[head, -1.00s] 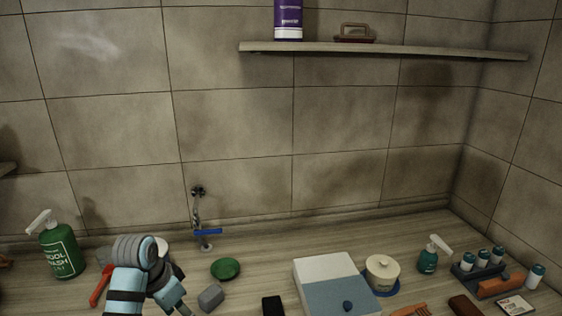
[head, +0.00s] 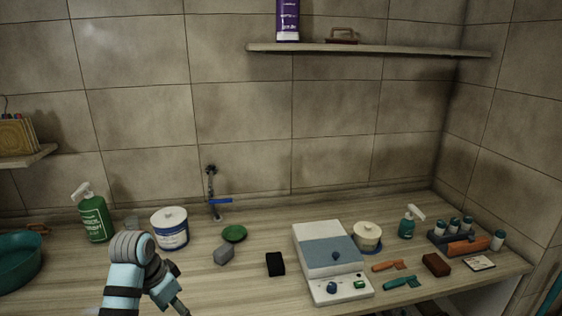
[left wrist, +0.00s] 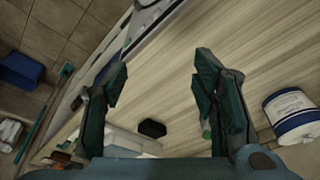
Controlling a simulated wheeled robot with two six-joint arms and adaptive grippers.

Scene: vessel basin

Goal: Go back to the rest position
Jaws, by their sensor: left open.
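My left gripper (head: 178,298) is at the bottom left of the head view, over the front part of the counter (head: 215,290). In the left wrist view its two fingers (left wrist: 158,75) stand wide apart with nothing between them but counter surface behind. A white tub with a blue label (head: 170,228) stands on the counter behind the gripper, apart from it. It also shows at the right of the left wrist view (left wrist: 290,113). My right gripper is in neither view.
A green bottle (head: 95,218) and teal basin (head: 18,262) are left. A shelf (head: 380,50) is above. Bare counter lies between the gripper and black block.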

